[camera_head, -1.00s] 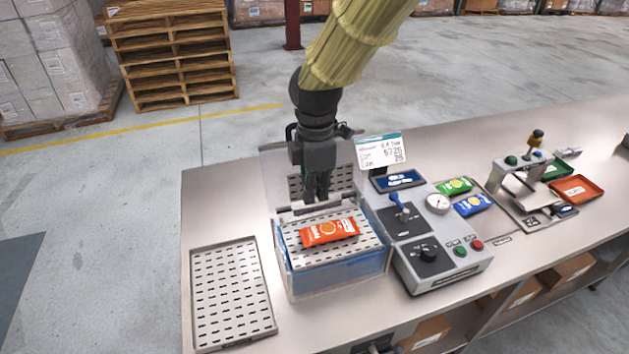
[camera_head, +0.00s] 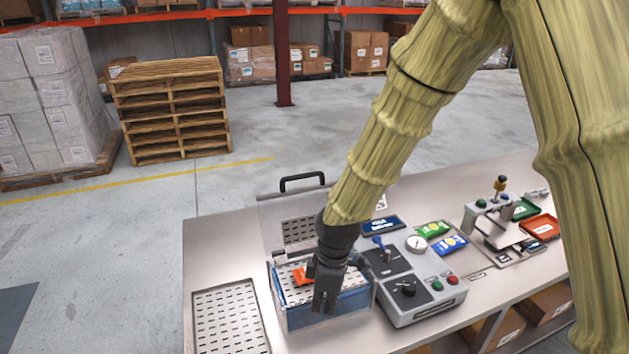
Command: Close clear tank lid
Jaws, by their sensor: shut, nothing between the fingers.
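The clear tank (camera_head: 296,320) stands on the bench with bluish contents and a perforated plate at its top. Its clear lid (camera_head: 270,212) stands raised at the tank's back, with a black handle (camera_head: 302,181) along its top edge. My gripper (camera_head: 322,305) is shut and empty, pointing down at the tank's front right side. It is well in front of the lid and apart from it. I cannot tell whether it touches the tank wall. My forearm hides the lid's right part.
A control unit (camera_head: 432,305) with a blue lever and knobs stands right of the tank. A perforated tray (camera_head: 228,318) lies to the left. Green and blue packets (camera_head: 448,243), a small press and red and green trays (camera_head: 540,227) are further right. Bare bench lies left of the lid.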

